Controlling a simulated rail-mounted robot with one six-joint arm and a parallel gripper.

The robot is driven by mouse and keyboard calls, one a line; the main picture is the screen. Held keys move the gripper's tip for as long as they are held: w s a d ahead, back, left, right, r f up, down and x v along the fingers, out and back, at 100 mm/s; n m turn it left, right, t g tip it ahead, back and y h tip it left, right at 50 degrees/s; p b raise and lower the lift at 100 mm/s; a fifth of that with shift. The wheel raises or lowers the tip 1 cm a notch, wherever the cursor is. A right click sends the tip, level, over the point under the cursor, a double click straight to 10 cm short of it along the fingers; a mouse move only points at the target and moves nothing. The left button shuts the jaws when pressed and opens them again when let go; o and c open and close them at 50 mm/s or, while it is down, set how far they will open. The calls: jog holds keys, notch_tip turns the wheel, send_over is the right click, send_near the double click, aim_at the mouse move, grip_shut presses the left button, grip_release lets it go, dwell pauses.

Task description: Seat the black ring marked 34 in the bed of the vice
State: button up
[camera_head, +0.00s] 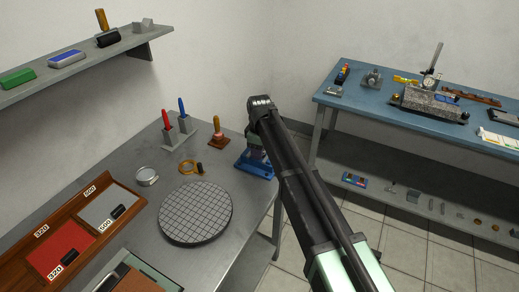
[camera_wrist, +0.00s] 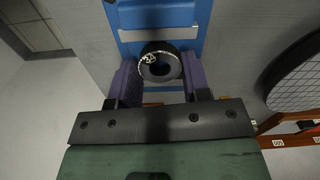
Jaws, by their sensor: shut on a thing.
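The black ring (camera_wrist: 160,62) is upright between the two purple fingers of my gripper (camera_wrist: 160,78) in the wrist view. My gripper is shut on it; a pale, speckled mark shows on its upper left edge, but no number can be read. The blue vice (camera_wrist: 163,14) with a pale grey jaw bar lies just beyond the ring. The ring overlaps the vice in this view; I cannot tell whether it touches the bed. In the head view the vice (camera_head: 254,166) stands at the table's right edge, partly hidden by my arm, and the ring is not visible.
A round gridded plate (camera_head: 195,212) lies on the grey table, left of the vice. A brass loupe (camera_head: 189,167), a wooden-handled tool (camera_head: 217,132) and a holder with red and blue handles (camera_head: 178,130) stand nearby. A blue bench (camera_head: 390,98) is at the right.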

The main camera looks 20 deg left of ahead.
jog(key=shift+f, duration=0.2)
jog(key=o, duration=0.9)
jog(key=c, duration=0.5)
jog(key=shift+r, duration=0.15)
notch_tip(320, 180, up, 4)
jog(key=p, duration=0.4)
jog(key=shift+r, duration=0.25)
jog(key=shift+f, duration=0.1)
